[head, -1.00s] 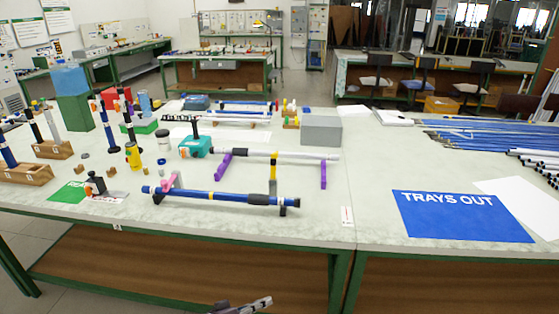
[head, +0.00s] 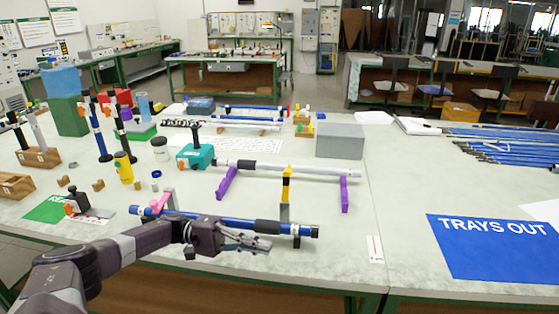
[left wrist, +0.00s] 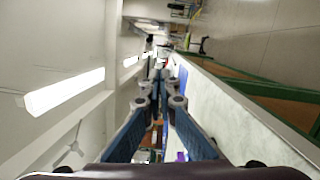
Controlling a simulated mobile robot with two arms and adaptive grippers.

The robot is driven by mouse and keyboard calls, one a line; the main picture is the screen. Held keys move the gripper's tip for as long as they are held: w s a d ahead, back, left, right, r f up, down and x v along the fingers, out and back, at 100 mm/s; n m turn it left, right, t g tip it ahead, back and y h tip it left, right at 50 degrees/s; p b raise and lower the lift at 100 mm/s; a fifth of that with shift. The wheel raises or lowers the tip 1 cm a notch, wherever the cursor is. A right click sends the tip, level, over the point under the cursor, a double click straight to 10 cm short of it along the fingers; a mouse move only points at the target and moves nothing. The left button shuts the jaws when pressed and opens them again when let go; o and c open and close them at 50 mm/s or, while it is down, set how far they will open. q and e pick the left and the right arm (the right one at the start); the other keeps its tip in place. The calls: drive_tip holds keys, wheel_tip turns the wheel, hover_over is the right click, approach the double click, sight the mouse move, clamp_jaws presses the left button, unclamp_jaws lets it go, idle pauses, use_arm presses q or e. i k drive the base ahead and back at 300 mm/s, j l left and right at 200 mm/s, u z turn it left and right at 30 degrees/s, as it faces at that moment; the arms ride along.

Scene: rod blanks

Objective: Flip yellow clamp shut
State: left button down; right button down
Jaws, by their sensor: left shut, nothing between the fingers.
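The yellow clamp (head: 286,183), with black bands, stands upright at the right part of the blue rod (head: 210,219), just in front of the white rod (head: 295,169). Its lower part is grey. My left gripper (head: 268,244) is shut and empty. In the head view it appears in front of the blue rod, below and left of the yellow clamp, and its wrist hides part of the rod. In the left wrist view the shut fingers (left wrist: 164,76) point along the table edge, and I cannot make out the clamp. My right gripper is out of view.
A pink clamp (head: 164,200) is at the blue rod's left end. Purple supports (head: 227,183) carry the white rod. A black toggle clamp (head: 78,201) and a yellow bottle (head: 124,168) stand to the left.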

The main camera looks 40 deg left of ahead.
sight(288, 173)
drive_tip(key=i+j, duration=1.05)
drive_tip(key=j, duration=0.15)
